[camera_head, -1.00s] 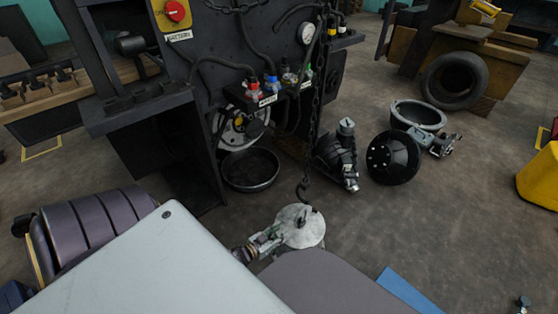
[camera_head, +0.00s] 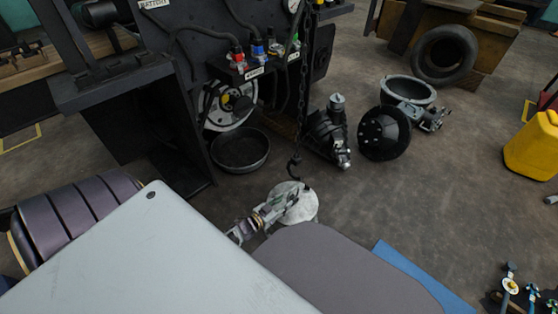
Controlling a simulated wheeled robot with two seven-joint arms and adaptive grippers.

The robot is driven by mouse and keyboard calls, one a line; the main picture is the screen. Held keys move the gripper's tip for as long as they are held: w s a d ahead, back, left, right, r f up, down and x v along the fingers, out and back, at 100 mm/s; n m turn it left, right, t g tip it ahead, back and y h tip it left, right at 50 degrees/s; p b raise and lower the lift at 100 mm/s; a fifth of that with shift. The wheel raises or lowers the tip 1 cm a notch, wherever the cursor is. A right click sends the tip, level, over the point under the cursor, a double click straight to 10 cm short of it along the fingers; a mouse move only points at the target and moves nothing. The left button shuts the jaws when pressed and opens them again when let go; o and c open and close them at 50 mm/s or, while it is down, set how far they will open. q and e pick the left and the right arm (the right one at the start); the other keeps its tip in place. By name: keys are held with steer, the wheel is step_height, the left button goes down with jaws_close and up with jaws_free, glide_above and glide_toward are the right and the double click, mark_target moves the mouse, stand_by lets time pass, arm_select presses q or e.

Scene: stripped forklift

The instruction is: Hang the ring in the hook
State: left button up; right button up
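A pale grey, round, flat piece, which I take for the ring (camera_head: 303,208), shows at the lower middle. A dark hook (camera_head: 294,168) hangs on a chain just above its upper edge. The hook's tip is close to that edge; I cannot tell whether they touch. My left gripper (camera_head: 286,201) reaches in from the lower left, and its fingers lie over the left part of the ring and appear closed on it. Any opening in the ring is hidden or too small to see. My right gripper is not in view.
The stripped forklift's dark body (camera_head: 185,60) stands behind the hook. On the floor are a black pan (camera_head: 240,151), a dark motor part (camera_head: 328,132), a black dome (camera_head: 383,133) and a tyre (camera_head: 445,55). A yellow container (camera_head: 534,147) stands at right.

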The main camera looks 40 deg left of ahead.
mark_target(289, 194)
arm_select(q)
steer(key=shift+b+x, duration=0.65)
steer(key=shift+x, duration=0.6)
steer(key=shift+c, duration=0.3)
jaws_close()
steer(key=shift+w+r, duration=0.1)
steer(key=shift+r, duration=0.05)
steer(key=shift+r+p, duration=0.5)
steer(key=shift+p, duration=0.3)
steer(key=shift+r, duration=0.15)
steer(key=shift+r+p, duration=1.2)
steer(key=shift+p, duration=0.2)
